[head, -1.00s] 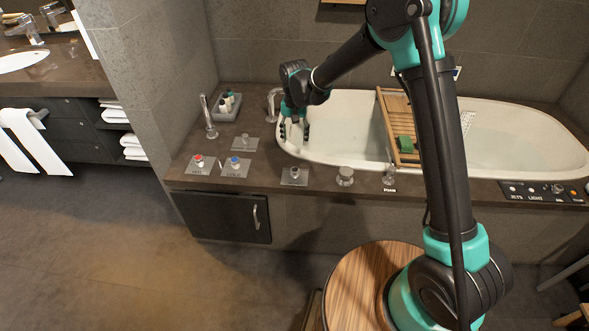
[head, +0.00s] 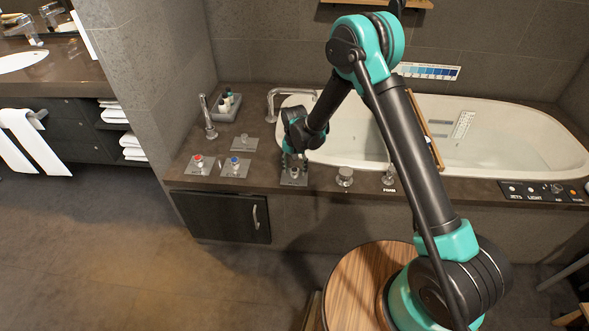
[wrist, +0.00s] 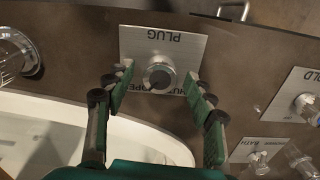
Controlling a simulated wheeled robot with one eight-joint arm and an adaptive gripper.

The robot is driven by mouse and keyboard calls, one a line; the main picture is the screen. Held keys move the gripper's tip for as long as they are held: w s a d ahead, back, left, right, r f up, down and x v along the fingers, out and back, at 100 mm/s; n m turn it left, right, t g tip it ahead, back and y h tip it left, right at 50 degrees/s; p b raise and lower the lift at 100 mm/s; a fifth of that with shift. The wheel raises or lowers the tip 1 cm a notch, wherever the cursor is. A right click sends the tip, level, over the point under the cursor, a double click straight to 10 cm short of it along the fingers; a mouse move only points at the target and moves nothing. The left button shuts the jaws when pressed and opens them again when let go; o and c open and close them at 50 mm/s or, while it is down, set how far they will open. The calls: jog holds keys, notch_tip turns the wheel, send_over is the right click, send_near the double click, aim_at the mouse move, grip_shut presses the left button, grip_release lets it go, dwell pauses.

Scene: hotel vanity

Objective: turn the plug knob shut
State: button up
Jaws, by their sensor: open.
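The plug knob (wrist: 159,76) is a round silver knob with a dark top on a square metal plate (wrist: 181,41) marked PLUG, upside down in the wrist view. Lettering by the knob is partly covered by it and my fingers. In the head view the plate (head: 294,182) lies on the tub's front ledge, mostly behind my gripper. My gripper (wrist: 158,84) is open, pointing down, with one fingertip on each side of the knob. A gap seems to show between fingertips and knob; contact cannot be told.
Red-topped (head: 198,160) and blue-topped (head: 235,162) knobs sit to the left on the ledge. A round metal fitting (head: 345,177) and the foam fitting (head: 389,176) stand to the right. The bathtub (head: 484,135) lies behind, with a wooden tray (head: 427,130) across it.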

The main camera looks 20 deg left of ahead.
jog(key=shift+f, duration=0.15)
jog(key=shift+c, duration=0.4)
jog(key=c, duration=1.1)
jog(key=shift+o, duration=0.2)
jog(key=shift+n, duration=0.4)
jog(key=n, duration=1.1)
jog(key=shift+n, duration=2)
